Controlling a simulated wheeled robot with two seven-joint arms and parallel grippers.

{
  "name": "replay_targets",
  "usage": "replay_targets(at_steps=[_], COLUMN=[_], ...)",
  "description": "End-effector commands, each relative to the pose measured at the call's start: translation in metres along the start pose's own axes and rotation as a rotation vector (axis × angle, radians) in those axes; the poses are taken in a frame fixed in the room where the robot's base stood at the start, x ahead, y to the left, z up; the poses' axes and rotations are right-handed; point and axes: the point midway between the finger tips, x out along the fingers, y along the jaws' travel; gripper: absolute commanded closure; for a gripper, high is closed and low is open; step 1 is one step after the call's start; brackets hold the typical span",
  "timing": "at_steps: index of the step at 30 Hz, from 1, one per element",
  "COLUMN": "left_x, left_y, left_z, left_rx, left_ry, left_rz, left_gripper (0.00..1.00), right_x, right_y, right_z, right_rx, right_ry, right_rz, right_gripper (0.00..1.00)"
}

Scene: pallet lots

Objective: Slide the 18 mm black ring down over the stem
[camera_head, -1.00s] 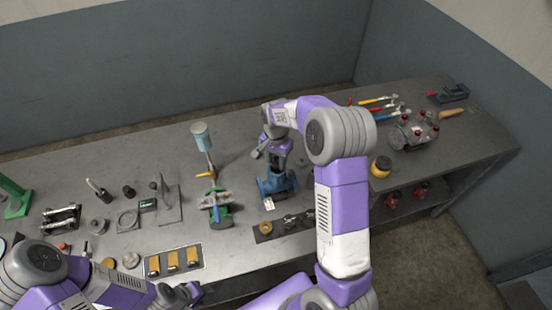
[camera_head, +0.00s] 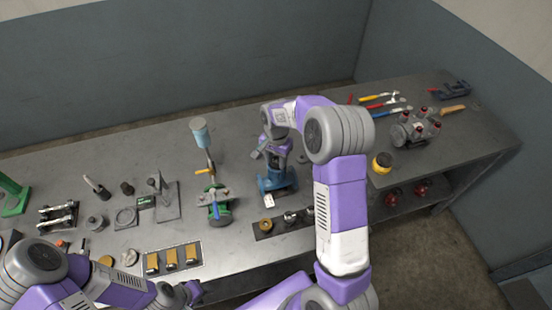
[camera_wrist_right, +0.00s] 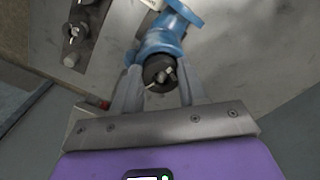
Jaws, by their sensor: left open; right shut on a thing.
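A blue valve body (camera_head: 275,183) stands upright on the bench, and it also shows in the right wrist view (camera_wrist_right: 165,40). My right gripper (camera_head: 266,152) is above it, pointing down. In the right wrist view its two fingers (camera_wrist_right: 158,88) are shut on a black ring (camera_wrist_right: 152,70). A bright metal stem end (camera_wrist_right: 166,75) shows within the ring's opening. The ring appears lined up with the valve, but I cannot tell how far down the stem it sits. My left gripper (camera_head: 188,292) is open and empty at the bench's front edge.
A dark strip with a brass part (camera_head: 266,226) and metal fittings lies just in front of the valve. A tray with yellow blocks (camera_head: 172,260) is near my left gripper. Red-knobbed manifold (camera_head: 415,130) stands far right.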

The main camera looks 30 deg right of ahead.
Motion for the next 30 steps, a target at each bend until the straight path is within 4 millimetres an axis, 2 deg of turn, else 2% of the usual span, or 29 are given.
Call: replay_targets(at_steps=[4,5,10,16,20,21,30], left_x=[-0.0003,-0.0003,-0.0003,-0.0003,-0.0002,-0.0002,-0.0002], left_y=[0.0001,0.0001,0.0001,0.0001,0.0001,0.0001,0.0001], left_z=[0.0000,0.0000,0.0000,0.0000,0.0000,0.0000,0.0000], left_rx=[0.000,0.000,0.000,0.000,0.000,0.000,0.000], left_ry=[0.000,0.000,0.000,0.000,0.000,0.000,0.000], left_rz=[0.000,0.000,0.000,0.000,0.000,0.000,0.000], left_gripper=[0.57,0.57,0.57,0.57,0.57,0.57,0.57], right_x=[-0.0003,-0.0003,-0.0004,-0.0004,-0.0003,-0.0003,-0.0003], right_y=[-0.0001,-0.0001,-0.0001,-0.0001,-0.0001,-0.0001,-0.0001], right_z=[0.0000,0.0000,0.0000,0.0000,0.0000,0.0000,0.0001], right_rx=[0.000,0.000,0.000,0.000,0.000,0.000,0.000], right_ry=[0.000,0.000,0.000,0.000,0.000,0.000,0.000], right_rz=[0.000,0.000,0.000,0.000,0.000,0.000,0.000], right_gripper=[0.87,0.53,0.28,0.28,0.08,0.07,0.07])
